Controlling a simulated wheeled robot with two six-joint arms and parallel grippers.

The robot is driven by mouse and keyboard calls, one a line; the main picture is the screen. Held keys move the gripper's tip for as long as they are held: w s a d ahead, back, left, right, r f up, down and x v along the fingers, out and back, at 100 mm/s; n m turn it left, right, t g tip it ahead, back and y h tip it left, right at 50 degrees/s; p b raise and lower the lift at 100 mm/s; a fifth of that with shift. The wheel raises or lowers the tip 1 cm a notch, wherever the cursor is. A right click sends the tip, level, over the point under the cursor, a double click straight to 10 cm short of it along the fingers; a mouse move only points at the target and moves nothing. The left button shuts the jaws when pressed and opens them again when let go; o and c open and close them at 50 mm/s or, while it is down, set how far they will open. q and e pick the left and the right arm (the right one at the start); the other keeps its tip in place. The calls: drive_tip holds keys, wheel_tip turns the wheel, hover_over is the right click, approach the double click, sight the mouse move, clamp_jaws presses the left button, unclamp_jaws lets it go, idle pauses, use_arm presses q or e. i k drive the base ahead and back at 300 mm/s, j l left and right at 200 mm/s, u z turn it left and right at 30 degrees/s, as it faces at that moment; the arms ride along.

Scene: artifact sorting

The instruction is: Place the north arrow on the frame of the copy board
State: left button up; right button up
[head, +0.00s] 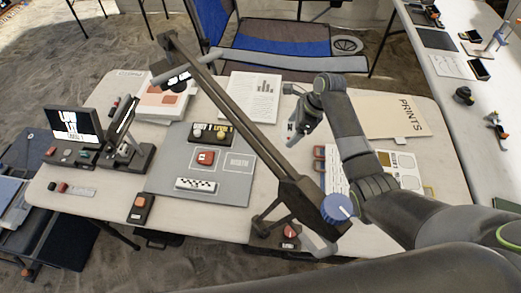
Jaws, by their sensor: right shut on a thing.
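The grey copy board (165,175) lies on the white table. It carries a red item (205,158) inside a thin outline, a dark tray (196,140) with round pieces, and a black-and-white scale bar (196,184). A bare outlined frame (238,163) is at its right. My right gripper (296,127) is above the table, right of the board. It is shut on a small pale piece with a dark mark, probably the north arrow (290,128). The piece is clear of the board. My left gripper is not in view.
A long dark lamp arm (235,115) slants over the board from a base with a blue knob (337,207). A monitor (73,127) and a stand are at the left. Papers (250,95) lie behind, and a PRINTS folder (390,116) lies right of my gripper.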

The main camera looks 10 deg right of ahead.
sight(239, 163)
drive_tip(key=k+l, duration=0.1)
drive_tip(key=l, duration=1.35)
drive_tip(key=l+u, duration=0.2)
drive_tip(key=u, duration=0.2)
drive_tip(key=l+u, duration=0.2)
drive_tip(key=u, duration=0.15)
drive_tip(key=k+l+u, duration=0.15)
drive_tip(key=u, duration=0.25)
drive_tip(key=i+u, duration=0.1)
drive_tip(key=u, duration=0.3)
drive_tip(key=i+u, duration=0.15)
drive_tip(key=u, duration=0.2)
drive_tip(key=i+u, duration=0.1)
drive_tip(key=u, duration=0.3)
drive_tip(key=i+l, duration=0.1)
